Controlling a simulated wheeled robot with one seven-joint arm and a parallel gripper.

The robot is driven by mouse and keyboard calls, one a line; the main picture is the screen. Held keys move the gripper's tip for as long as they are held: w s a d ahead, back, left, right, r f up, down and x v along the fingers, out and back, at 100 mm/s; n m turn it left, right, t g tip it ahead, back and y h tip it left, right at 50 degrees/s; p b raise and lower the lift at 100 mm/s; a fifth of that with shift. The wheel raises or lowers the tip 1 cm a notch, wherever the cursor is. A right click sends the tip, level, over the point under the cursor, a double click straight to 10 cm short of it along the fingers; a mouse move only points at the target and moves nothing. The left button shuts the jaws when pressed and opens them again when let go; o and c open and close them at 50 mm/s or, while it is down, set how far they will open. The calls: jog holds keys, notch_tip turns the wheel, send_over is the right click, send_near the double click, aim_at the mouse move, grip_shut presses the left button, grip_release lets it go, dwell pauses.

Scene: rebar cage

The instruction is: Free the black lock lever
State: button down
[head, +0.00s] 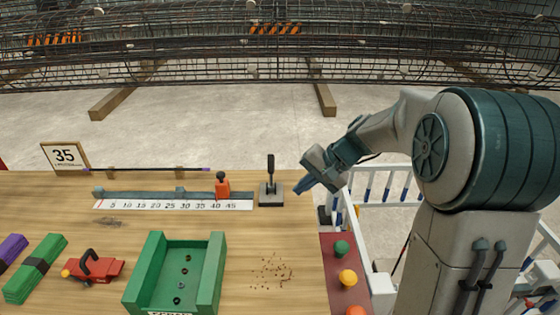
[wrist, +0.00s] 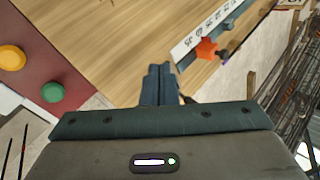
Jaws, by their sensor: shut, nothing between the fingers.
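The black lock lever (head: 270,168) stands about upright on a small grey base plate (head: 264,200) at the far edge of the wooden table, just past the right end of the ruler. My gripper (head: 303,188) is shut and empty. In the head view it appears to the right of the lever, apart from it, with its blue fingers pointing down and left. In the wrist view the shut fingers (wrist: 159,72) point over the table. A dark piece beside them may be the lever, mostly hidden by my gripper.
An orange stop (head: 222,187) sits on the ruler (head: 150,205) left of the lever. A green tray (head: 214,275) holds small dark rings. A red panel (head: 333,262) with coloured buttons lies at right. A white railing (head: 385,185) stands beyond the table's right edge. Brown crumbs (head: 272,271) lie mid-table.

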aim_at(271, 171)
jog(key=w+d+f+m+t+y, duration=0.1)
jog(key=w+f+m+y, duration=0.1)
jog(key=w, duration=0.5)
jog(key=w+d+f+m+t+y, duration=0.1)
jog(key=w+f+m+t+y, duration=0.1)
jog(key=w+f, duration=0.2)
jog(key=w+d+f+m+t+y+b, duration=0.1)
jog(key=w+d+f+m+t+y, duration=0.1)
jog(key=w, duration=0.8)
jog(key=shift+f, duration=0.5)
jog(key=shift+a, duration=0.1)
jog(key=p+x, duration=0.2)
jog(key=x, duration=0.7)
jog(key=shift+w+a+r, duration=0.1)
jog(key=shift+w+a, duration=0.1)
jog(key=shift+a, duration=0.1)
jog(key=shift+s+a+r, duration=0.1)
jog(key=shift+a, duration=0.15)
jog(key=shift+s+r+p, duration=0.25)
jog(key=shift+s+r, duration=0.05)
jog(key=shift+s, duration=0.2)
jog(key=shift+s+r+p, duration=0.2)
jog(key=shift+s+r, duration=0.05)
jog(key=shift+s, duration=0.2)
jog(key=shift+s+a+r, duration=0.15)
jog(key=shift+s+a, duration=0.05)
jog(key=shift+s, duration=0.4)
